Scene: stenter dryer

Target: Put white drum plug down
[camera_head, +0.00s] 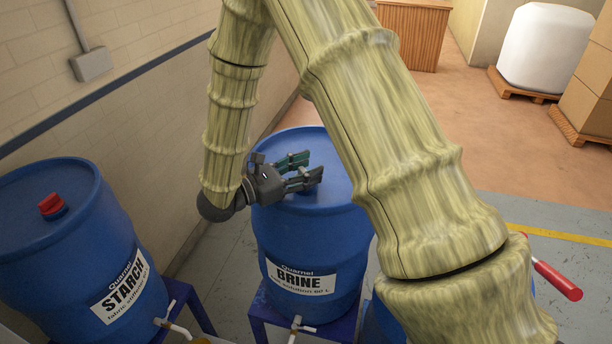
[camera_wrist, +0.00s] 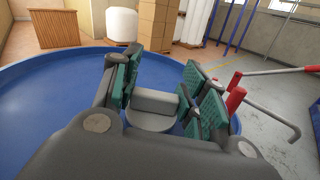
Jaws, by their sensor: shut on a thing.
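My gripper (camera_head: 304,166) is over the top of the blue BRINE drum (camera_head: 316,240), its fingers reaching right, low above the lid. In the wrist view my gripper (camera_wrist: 163,62) has green-padded fingers on either side of a pale grey-white plug (camera_wrist: 155,103) with a bar-like grip and a round base. My gripper is shut on this plug. The drum's blue lid (camera_wrist: 50,95) spreads below it. In the head view the fingers hide the plug, and I cannot tell whether it touches the lid.
A blue STARCH drum (camera_head: 75,260) with a red plug (camera_head: 52,205) stands at left. Blue stands (camera_head: 255,312) carry the drums. A red-handled bar (camera_head: 556,280) is at right, also seen in the wrist view (camera_wrist: 236,95). A wall (camera_head: 120,80) runs along the left. Open floor lies behind.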

